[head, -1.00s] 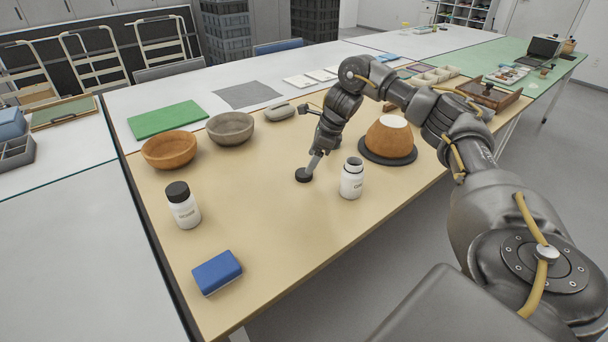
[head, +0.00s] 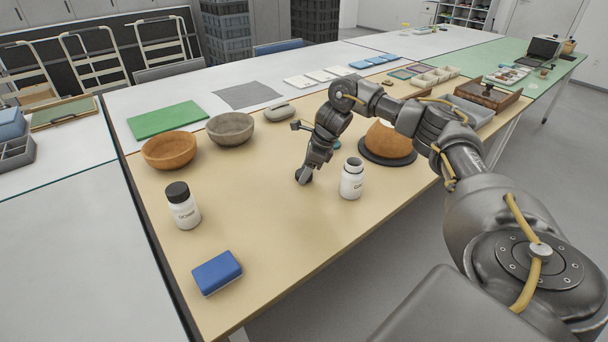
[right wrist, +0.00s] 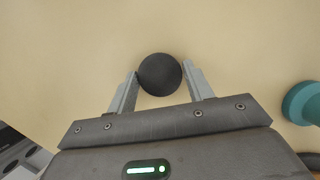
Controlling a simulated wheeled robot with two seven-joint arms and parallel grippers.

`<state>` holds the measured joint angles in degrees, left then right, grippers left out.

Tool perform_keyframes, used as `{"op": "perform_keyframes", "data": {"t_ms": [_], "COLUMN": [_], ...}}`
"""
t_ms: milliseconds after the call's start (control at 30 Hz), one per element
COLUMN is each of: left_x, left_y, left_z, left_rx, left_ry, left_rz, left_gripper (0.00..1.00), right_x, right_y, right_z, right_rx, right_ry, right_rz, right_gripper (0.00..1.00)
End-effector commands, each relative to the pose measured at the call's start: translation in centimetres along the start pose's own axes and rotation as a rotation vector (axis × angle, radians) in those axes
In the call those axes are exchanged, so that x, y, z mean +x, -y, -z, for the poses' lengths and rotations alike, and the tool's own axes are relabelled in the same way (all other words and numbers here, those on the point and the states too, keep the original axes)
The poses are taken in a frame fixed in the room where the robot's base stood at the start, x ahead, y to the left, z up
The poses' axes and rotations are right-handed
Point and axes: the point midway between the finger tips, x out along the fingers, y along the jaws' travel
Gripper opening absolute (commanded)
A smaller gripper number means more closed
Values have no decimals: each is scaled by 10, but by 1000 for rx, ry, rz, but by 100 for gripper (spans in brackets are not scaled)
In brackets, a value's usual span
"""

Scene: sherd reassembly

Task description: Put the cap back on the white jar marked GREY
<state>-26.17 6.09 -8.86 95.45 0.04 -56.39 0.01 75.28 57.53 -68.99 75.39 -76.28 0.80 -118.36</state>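The white jar (head: 351,180) stands upright and uncapped, its dark mouth showing; its small label is hard to read. A round black cap (right wrist: 160,74) lies on the tan tabletop in the right wrist view, between the two fingers of my right gripper (right wrist: 161,74). The fingers are open, one on each side of the cap and very close to it; no firm grip shows. In the head view my right gripper (head: 303,178) is low over the table, left of the jar, and mostly hides the cap. My left gripper is out of view.
A second white jar (head: 183,207) wears a black cap at the left. A blue block (head: 217,272) lies in front. Bowls (head: 169,150) stand behind. An orange vessel (head: 388,140) on a dark disc is right of the jar. A teal object (right wrist: 302,103) is near my gripper.

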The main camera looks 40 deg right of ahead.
Motion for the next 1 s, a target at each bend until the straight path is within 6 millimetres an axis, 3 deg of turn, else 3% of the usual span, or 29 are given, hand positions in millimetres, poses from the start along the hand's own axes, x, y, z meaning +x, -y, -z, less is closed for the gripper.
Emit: {"op": "perform_keyframes", "data": {"t_ms": [33,200,467,667,767,900,1000], "left_x": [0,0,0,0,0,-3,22], "left_y": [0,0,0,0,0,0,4], "left_z": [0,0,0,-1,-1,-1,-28], "left_rx": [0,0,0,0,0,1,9], "left_ry": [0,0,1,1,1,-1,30], "left_rz": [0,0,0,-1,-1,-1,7], "left_gripper": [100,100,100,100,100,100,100], "right_x": [0,0,-2,-15,-30,-66,-93], "right_y": [0,0,0,0,1,-17,-30], "right_z": [0,0,-1,-7,-14,-9,-6], "right_rx": [0,0,0,-1,-2,-6,-5], "right_ry": [0,0,1,2,3,2,2], "right_rz": [0,0,1,2,3,5,5], "right_gripper": [44,26,26,26,26,26,26]}}
